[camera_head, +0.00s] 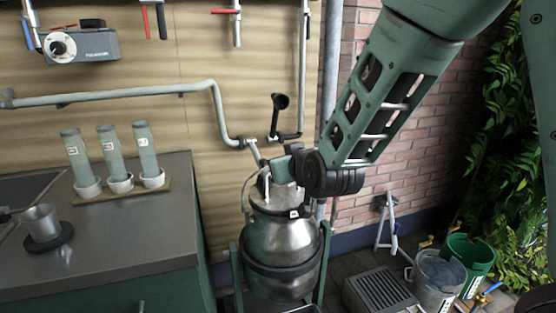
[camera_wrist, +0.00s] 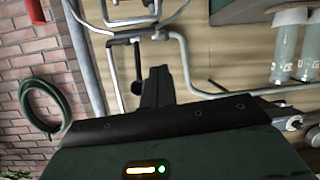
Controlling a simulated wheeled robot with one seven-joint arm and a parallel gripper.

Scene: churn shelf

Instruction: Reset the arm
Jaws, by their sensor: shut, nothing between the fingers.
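My arm reaches in from the upper right in the head view. My gripper (camera_head: 268,172) is at its end, pointing left, just above and in front of the lid of the steel churn (camera_head: 284,240). In the wrist view the dark fingers of my gripper (camera_wrist: 157,82) are together with nothing between them. Behind them are the wall and its pipes. Part of the churn's top is hidden by my wrist, and I cannot tell whether the gripper touches its handle.
A grey pipe (camera_head: 150,92) and a black-ended valve (camera_head: 279,103) are on the wall close behind. A counter (camera_head: 130,235) at left holds several labelled tubes (camera_head: 108,155) and a metal cup (camera_head: 41,222). Buckets (camera_head: 438,280) stand at lower right. A green hose (camera_wrist: 45,105) hangs on brick.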

